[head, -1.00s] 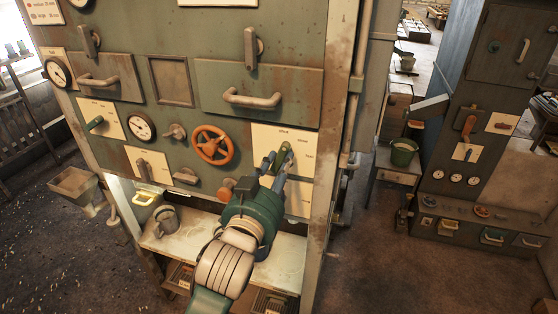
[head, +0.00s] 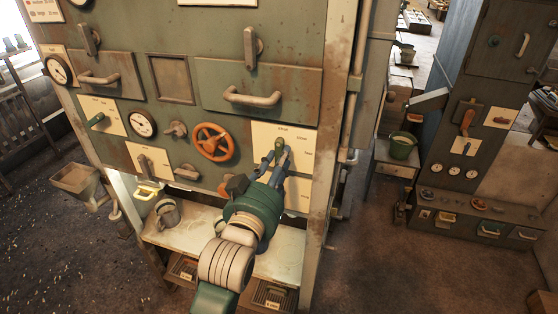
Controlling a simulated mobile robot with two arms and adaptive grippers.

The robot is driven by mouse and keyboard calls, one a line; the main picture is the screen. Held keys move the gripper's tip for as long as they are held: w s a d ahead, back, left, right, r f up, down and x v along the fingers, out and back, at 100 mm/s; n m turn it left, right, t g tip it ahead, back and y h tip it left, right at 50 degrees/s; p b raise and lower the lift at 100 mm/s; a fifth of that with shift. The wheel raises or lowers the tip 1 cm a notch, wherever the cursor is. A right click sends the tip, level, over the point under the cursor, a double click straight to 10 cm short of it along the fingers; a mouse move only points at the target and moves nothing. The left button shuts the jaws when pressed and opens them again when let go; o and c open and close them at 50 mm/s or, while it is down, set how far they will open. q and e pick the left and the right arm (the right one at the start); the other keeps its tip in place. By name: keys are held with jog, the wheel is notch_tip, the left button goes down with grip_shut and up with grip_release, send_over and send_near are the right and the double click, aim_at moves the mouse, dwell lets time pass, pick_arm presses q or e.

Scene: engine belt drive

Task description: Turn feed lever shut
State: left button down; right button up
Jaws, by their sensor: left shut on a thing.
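The feed lever (head: 280,143) has a green handle and sits on a cream label plate (head: 302,138) at the lower right of the big green machine front. The plate carries small words at its top and right, too small to read surely. My left gripper (head: 274,158) reaches up from below and is shut on the lever's handle, with a blue finger on each side. The handle now points roughly upward; its lower part and pivot are hidden by the fingers. My right gripper is not in view.
An orange handwheel (head: 212,142) is left of the lever, and a drawer handle (head: 252,98) is above it. Another green lever (head: 95,120) is at far left. A second cabinet stands at right.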

pick_arm(q)
jog(key=shift+f, duration=0.1)
jog(key=c, duration=1.4)
grip_release()
jog(key=shift+c, duration=0.2)
jog(key=v, duration=1.2)
